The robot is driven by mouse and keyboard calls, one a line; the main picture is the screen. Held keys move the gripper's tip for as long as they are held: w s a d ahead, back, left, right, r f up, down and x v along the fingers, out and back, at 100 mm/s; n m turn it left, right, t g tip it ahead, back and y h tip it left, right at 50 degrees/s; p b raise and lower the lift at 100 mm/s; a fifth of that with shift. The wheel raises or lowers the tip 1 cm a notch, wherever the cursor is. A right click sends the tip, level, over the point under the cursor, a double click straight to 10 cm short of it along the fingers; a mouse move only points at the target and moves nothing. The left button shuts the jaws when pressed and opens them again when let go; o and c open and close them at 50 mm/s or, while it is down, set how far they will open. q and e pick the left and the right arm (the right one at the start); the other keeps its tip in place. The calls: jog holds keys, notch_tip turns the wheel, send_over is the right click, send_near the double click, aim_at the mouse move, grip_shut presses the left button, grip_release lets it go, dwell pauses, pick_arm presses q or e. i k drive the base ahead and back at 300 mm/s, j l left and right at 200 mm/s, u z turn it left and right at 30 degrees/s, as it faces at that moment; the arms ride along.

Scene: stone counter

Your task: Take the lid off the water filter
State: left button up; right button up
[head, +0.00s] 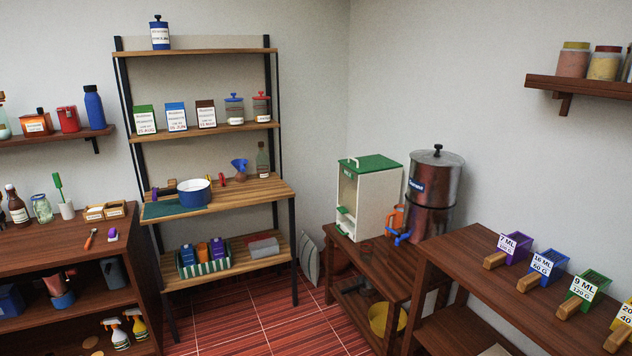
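The water filter (428,201) is a tall metallic cylinder standing upright on the low dark wooden table in the corner, right of centre in the head view. Its lid (437,158) is a shallow metal cover with a dark round knob on top, seated on the cylinder. A blue tap (399,237) sticks out low on its front left. Neither of my grippers shows in this view.
A white box with a green top (367,192) stands close left of the filter, with an orange item (396,219) between them. A counter (470,259) with labelled scoops is in front at right. A loaded shelf rack (228,201) stands left. Red floor (290,325) is clear.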

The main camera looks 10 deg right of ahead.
aim_at(436, 157)
jog(key=i+z, duration=0.35)
jog(key=i+j+z, duration=0.1)
jog(key=i+z, duration=0.3)
jog(key=i, duration=0.15)
jog(key=i+j+z, duration=0.75)
jog(key=i+l, duration=0.05)
jog(key=l, duration=0.05)
